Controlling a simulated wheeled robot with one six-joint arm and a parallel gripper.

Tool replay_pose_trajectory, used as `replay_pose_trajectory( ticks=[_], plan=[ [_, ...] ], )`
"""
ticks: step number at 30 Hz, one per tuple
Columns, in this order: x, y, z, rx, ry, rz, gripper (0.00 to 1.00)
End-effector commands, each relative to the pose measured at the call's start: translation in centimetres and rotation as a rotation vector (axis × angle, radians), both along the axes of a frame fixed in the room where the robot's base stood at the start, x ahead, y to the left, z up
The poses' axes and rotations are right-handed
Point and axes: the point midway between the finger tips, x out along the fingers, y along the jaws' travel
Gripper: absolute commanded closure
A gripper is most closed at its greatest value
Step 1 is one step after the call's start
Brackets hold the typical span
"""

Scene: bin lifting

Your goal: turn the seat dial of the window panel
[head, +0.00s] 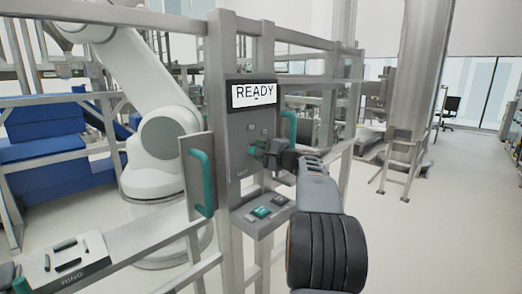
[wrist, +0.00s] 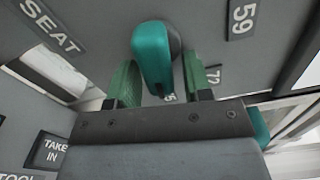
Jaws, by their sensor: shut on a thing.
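The window panel (head: 238,130) is a grey upright box with a white screen reading READY. The seat dial (wrist: 152,58) is a teal lever-shaped knob on the panel face. My gripper (wrist: 160,80) has green fingers on either side of the dial's lever and is shut on it. In the head view my gripper (head: 268,149) reaches the panel from the right, and the dial there is mostly hidden by it.
A ledge below the panel carries a green button (head: 261,212). A teal door handle (head: 202,182) is at left and another (head: 289,128) at right. Grey rails surround the panel; a white robot arm (head: 155,125) stands behind. Open floor lies at right.

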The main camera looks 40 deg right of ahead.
Motion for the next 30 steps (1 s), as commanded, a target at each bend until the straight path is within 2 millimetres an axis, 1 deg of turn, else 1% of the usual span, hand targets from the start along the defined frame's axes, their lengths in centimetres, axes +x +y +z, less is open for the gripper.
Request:
replay_pose_trajectory(
  ticks=[1,18,19,20,26,30],
  plan=[
    [0.04,0.1,-0.36,0.01,0.008,0.005,0.78],
    [0.05,0.13,-0.39,0.033,0.011,0.005,0.78],
    [0.05,0.13,-0.38,0.033,0.011,0.005,0.52],
    [0.04,0.13,-0.37,0.033,0.011,0.005,0.49],
    [0.0,0.05,-0.23,0.032,0.008,0.002,0.49],
    [-0.64,-0.11,-0.15,0.03,0.006,0.0,0.49]
  ],
)
